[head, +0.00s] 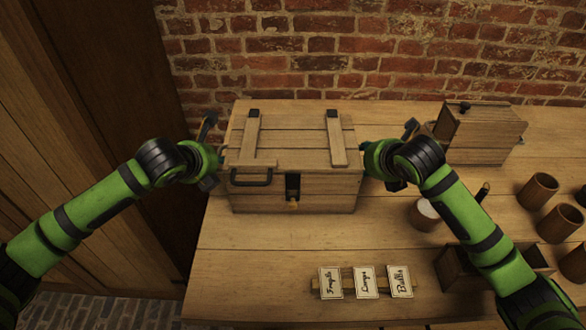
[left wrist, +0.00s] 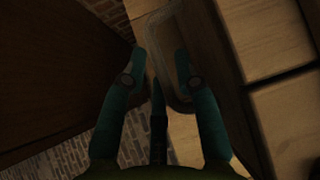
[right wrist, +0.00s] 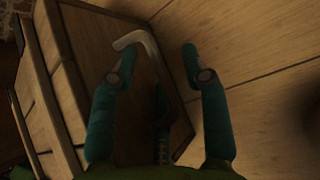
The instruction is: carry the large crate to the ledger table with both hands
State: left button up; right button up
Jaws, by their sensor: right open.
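The large wooden crate (head: 310,190), lidded and with a front latch (head: 292,187), stands on a wooden table (head: 240,255) against the brick wall. My left gripper (head: 212,165) is at its left end. In the left wrist view its fingers (left wrist: 161,58) are apart, around one bar of a looped handle (left wrist: 172,22) on the crate's side; contact is unclear. My right gripper (head: 378,160) is at the crate's right end. In the right wrist view its fingers (right wrist: 158,48) are apart, with a pale curved handle (right wrist: 148,42) by the left fingertip. The ledger table cannot be identified.
Three label cards (head: 365,282) stand in front of the crate. A smaller wooden box (head: 478,135) stands back right. Several brown jars (head: 538,190) and a dark open box (head: 458,270) are at right, near my right arm. A wooden panel (head: 75,130) rises at left.

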pick_arm(q)
jog(key=shift+w+f, duration=0.1)
pick_arm(e)
jog(key=shift+w, duration=0.1)
pick_arm(q)
jog(key=c, duration=0.3)
pick_arm(e)
jog(key=c, duration=0.3)
pick_arm(q)
grip_shut()
pick_arm(e)
grip_shut()
pick_arm(q)
jog(key=shift+w+r, duration=0.1)
jog(key=shift+r, duration=0.2)
pick_arm(e)
jog(key=shift+w+r, duration=0.1)
jog(key=shift+r, duration=0.1)
